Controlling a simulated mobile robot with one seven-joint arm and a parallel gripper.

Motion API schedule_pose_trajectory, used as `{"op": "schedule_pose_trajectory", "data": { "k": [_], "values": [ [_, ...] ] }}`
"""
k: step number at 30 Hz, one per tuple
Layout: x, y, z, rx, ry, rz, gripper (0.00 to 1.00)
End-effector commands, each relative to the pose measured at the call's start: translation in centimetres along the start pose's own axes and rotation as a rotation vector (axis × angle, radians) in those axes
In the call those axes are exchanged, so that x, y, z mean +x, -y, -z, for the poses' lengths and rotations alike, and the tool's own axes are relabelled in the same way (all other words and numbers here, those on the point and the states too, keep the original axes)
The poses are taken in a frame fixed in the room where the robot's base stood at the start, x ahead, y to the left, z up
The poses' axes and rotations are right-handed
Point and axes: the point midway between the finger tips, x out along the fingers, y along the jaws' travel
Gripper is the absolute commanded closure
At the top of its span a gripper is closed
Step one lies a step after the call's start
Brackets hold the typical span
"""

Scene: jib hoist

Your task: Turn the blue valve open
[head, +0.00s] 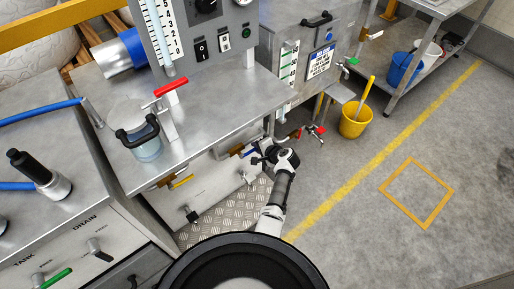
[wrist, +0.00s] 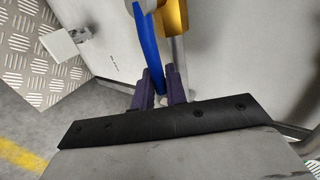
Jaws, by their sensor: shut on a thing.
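The blue valve handle (head: 249,153) shows low on the pale panel under the steel bench, just left of my gripper (head: 260,158). In the wrist view the blue handle (wrist: 149,45) is a long curved lever, and its lower end lies between the two dark purple fingers. My gripper (wrist: 162,90) is shut on that end. A yellow-brass part (wrist: 174,18) and a grey pipe stand right behind the handle. The fingers hide the handle's tip. How far the valve is turned cannot be told.
Red-handled valves (head: 317,130) are to the right of my gripper. A yellow bucket (head: 355,120) stands on the floor beyond. The floor right of the yellow line is clear.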

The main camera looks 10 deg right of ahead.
Motion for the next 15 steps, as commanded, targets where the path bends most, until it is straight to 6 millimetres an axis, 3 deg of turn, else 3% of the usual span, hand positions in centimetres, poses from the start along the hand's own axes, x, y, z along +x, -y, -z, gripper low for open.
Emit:
{"op": "schedule_pose_trajectory", "data": {
  "k": [14,15],
  "values": [
    [0.12,0.17,0.0,0.009,0.008,0.003,1.0],
    [0.12,0.17,0.0,0.009,0.008,0.003,0.82]
  ]
}}
